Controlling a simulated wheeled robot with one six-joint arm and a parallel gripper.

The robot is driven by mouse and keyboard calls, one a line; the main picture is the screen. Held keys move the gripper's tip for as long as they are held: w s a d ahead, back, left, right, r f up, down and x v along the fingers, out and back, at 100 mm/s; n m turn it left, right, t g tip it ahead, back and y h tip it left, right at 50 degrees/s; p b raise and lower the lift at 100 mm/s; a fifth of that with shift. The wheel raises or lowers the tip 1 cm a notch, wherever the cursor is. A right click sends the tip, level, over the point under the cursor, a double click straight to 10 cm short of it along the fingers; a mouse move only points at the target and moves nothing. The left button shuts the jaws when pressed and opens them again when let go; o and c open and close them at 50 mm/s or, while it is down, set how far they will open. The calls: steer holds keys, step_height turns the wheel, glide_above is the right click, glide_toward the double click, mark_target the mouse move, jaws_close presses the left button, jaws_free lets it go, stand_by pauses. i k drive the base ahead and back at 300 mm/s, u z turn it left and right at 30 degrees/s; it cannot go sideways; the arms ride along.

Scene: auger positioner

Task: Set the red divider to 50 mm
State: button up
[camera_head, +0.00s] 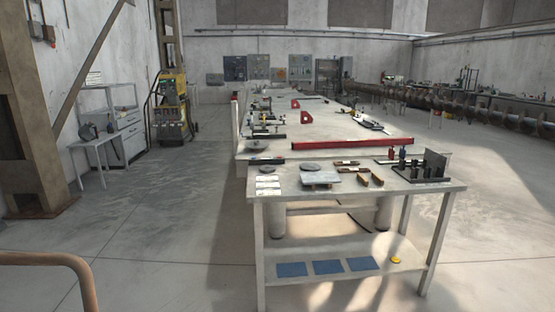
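A small red upright piece (391,153), which may be the red divider, stands at the back right of the near workbench (300,187). A similar blue piece (402,155) stands just right of it. Both are too small to make out legs, opening or any scale, so the divider's setting cannot be read. A dark stand with an upright plate (434,163) is to their right. My gripper is not in view.
Flat plates (320,177), white cards (268,184) and tan V-shaped pieces (376,180) lie on the near bench. Blue mats (328,267) and a yellow disc (396,260) lie on its lower shelf. A long table with a red bar (352,143) stands behind. The left floor is open.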

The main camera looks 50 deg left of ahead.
mark_target(391, 153)
steer(key=u, duration=0.9)
steer(key=k, duration=0.25)
steer(key=u, duration=0.65)
steer(key=i, duration=3)
steer(key=z, duration=0.1)
